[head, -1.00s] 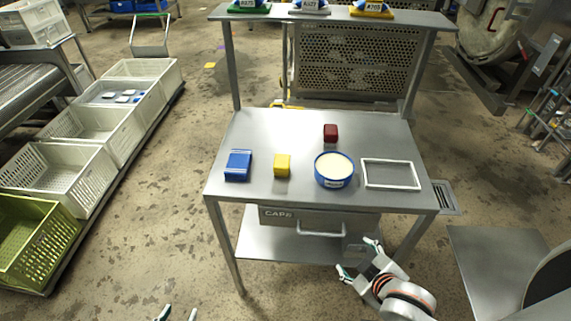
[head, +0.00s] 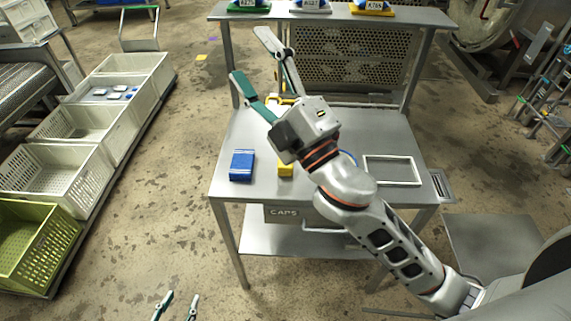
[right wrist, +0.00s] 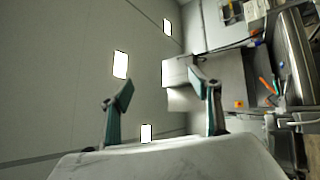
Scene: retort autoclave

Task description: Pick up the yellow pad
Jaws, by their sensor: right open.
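The yellow pad (head: 286,170) lies on the metal table's front half, just right of the blue block (head: 242,165). My right arm covers its upper part in the head view. My right gripper (head: 250,55) is open and empty, raised above the table with its fingers pointing up and left, away from the pad. In the right wrist view (right wrist: 160,88) its fingers are spread with nothing between them, facing the wall and ceiling lights. My left gripper (head: 181,296) shows only its fingertips at the bottom edge, apart and empty, on the near side of the table.
On the table (head: 232,193), a white rectangular frame (head: 414,171) lies at right. A blue tub (head: 348,157) is mostly hidden behind my right arm. An upper shelf (head: 330,17) holds tagged items. Crates (head: 70,167) line the left.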

